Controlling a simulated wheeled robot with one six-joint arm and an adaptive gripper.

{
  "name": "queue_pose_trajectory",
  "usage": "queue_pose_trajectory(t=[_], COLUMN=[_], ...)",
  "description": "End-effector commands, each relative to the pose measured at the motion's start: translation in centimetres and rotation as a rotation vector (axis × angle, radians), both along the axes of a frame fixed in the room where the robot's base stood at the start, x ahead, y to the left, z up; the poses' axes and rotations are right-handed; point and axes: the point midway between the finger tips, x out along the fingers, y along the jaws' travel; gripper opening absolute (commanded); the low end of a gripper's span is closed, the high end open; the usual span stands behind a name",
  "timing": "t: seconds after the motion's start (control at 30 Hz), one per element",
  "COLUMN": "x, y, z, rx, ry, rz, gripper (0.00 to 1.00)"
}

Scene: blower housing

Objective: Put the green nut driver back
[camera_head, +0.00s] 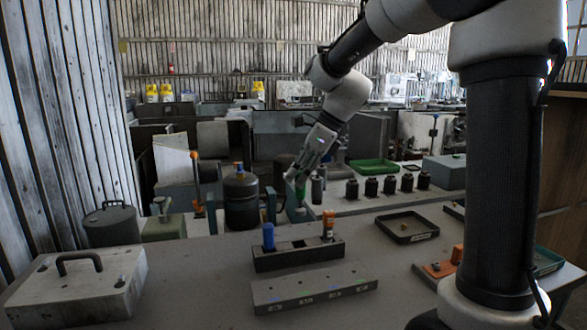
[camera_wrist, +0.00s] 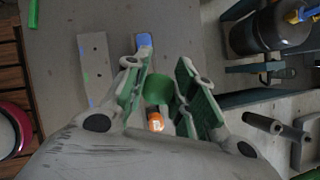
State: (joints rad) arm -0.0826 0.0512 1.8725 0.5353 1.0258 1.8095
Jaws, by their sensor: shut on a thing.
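My gripper (camera_head: 302,176) is shut on the green nut driver (camera_wrist: 158,90), whose round green handle shows between the green-padded fingers in the wrist view. In the head view a bit of green (camera_head: 300,190) shows under the fingers, above the far side of the table. A dark holder block (camera_head: 285,262) stands on the near table, apart from the driver. A blue-handled driver (camera_head: 268,237) stands at its left end and an orange-handled driver (camera_head: 328,225) at its right end. Dark openings show between them. The green driver's lower part is hard to make out.
A grey labelled block (camera_head: 312,291) lies in front of the holder. A dark shallow tray (camera_head: 407,228) is at the right, and a grey case with a handle (camera_head: 80,285) at the left. Several black cylinders (camera_head: 388,186) stand on the bench behind.

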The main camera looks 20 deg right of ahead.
Motion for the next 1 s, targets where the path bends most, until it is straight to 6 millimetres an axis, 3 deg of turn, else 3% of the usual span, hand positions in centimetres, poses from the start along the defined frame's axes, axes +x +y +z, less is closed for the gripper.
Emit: queue_pose_trajectory(t=[0.17, 0.63, 1.0], x=[0.0, 0.0, 0.0], y=[0.0, 0.0, 0.0], z=[-1.2, -6.8, -8.1], rx=[0.001, 0.000, 0.000], ry=[0.003, 0.002, 0.000], rz=[-0.001, 0.000, 0.000], gripper=[0.00, 0.00, 0.00])
